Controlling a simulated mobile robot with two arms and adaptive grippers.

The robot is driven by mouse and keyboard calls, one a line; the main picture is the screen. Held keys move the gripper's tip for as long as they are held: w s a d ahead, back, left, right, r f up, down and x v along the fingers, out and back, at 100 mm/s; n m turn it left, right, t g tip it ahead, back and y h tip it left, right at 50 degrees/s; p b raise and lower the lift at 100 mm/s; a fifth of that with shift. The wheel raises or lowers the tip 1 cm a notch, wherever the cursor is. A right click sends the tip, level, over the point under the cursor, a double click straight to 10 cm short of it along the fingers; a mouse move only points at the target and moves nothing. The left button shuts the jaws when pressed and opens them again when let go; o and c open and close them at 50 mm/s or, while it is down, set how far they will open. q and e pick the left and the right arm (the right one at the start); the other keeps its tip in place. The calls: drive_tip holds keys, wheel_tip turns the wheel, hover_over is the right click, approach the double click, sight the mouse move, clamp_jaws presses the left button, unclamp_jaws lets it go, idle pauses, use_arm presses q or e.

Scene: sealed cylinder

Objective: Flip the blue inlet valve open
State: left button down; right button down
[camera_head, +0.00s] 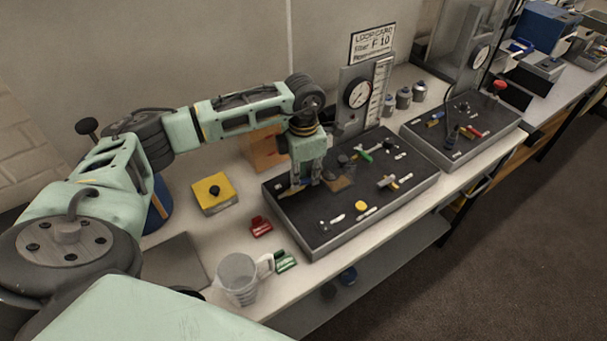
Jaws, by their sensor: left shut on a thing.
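My left gripper (312,181) points down at the left part of the near dark panel (300,225). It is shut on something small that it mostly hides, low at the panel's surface. I cannot make out a blue valve handle on this panel; the gripper covers the spot where its fingers meet. A green-handled valve (364,152) and a small metal valve (388,182) stand on the panel to the right of the gripper. A round yellow part (361,205) lies nearer the front edge. My right gripper is not in view.
A gauge (357,93) stands behind the panel. A yellow box (214,193), a red piece (260,226), green pieces (285,262) and a clear jug (239,278) are left of the panel. A second panel (480,140) with coloured handles is at the right.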

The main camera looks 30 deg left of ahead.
use_arm(q)
drive_tip(key=shift+w+a+f+n+b, duration=0.1)
drive_tip(key=shift+w+a+n+b, duration=0.05)
drive_tip(key=shift+n+b, duration=0.4)
drive_tip(key=shift+a+n, duration=0.1)
drive_tip(key=shift+n, duration=0.45)
drive_tip(key=shift+a+r+n, duration=0.1)
drive_tip(key=shift+r+n, duration=0.1)
drive_tip(key=shift+n, duration=0.3)
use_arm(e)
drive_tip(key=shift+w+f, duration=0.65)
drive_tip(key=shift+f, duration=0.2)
use_arm(q)
drive_tip(key=shift+w, duration=0.1)
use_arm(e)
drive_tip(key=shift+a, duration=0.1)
use_arm(q)
drive_tip(key=c, duration=1.8)
unclamp_jaws()
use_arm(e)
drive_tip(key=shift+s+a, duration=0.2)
use_arm(q)
wheel_tip(320, 180, up, 12)
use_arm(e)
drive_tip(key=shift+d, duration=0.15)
